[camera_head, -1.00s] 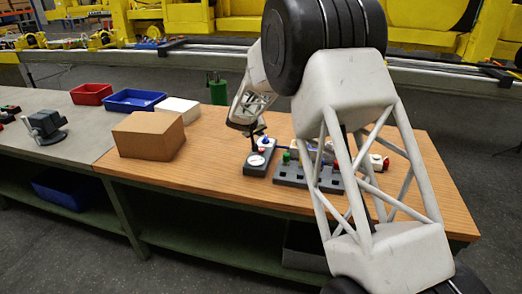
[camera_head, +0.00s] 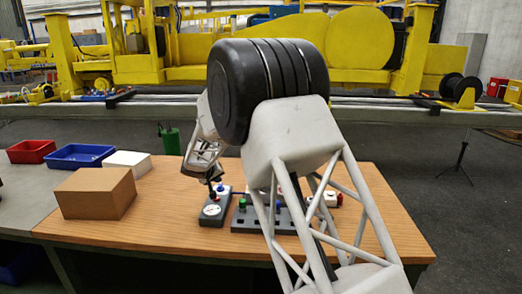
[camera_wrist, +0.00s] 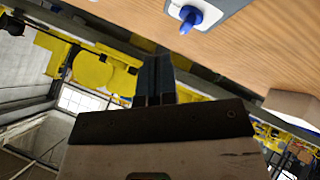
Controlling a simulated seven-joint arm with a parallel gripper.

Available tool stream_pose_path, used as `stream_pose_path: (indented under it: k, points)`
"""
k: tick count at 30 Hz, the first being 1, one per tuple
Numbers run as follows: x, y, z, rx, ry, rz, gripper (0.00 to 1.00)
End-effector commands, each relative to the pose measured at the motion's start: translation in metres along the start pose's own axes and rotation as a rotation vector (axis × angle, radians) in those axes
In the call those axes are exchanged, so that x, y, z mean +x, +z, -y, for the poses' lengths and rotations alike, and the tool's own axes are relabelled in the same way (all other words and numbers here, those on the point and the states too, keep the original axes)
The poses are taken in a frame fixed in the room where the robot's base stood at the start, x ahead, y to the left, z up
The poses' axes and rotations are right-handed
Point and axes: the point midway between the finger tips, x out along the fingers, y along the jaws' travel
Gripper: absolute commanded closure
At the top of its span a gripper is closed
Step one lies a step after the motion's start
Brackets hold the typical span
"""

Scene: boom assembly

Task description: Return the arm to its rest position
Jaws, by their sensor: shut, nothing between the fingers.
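My gripper (camera_head: 212,188) hangs at the end of my arm, just above and behind a grey box with a white round gauge (camera_head: 211,210). Its fingers (camera_wrist: 155,80) are together and empty in the wrist view. I cannot tell whether the fingertips touch anything in the head view; they appear clear of the gauge box. In the wrist view a blue knob on a pale box (camera_wrist: 188,16) is near the top edge. My arm hides part of the grey button panel (camera_head: 250,217).
A cardboard box (camera_head: 95,193) stands on the wooden table (camera_head: 170,232) at left. A white box (camera_head: 128,161), a blue tray (camera_head: 80,156) and a red tray (camera_head: 31,151) are behind it. A green can (camera_head: 171,140) is at the back. The table's front middle is clear.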

Motion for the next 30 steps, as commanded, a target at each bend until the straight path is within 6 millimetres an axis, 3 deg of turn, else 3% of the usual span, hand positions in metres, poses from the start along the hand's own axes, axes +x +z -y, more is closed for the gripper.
stream_pose_path:
  k: [14,21,30]
  points:
    - [-0.066,0.059,-0.124,0.077,0.007,0.109,1.0]
    - [-0.104,0.102,-0.181,0.118,-0.002,0.17,1.0]
    - [-0.154,0.161,-0.24,0.17,-0.022,0.241,1.0]
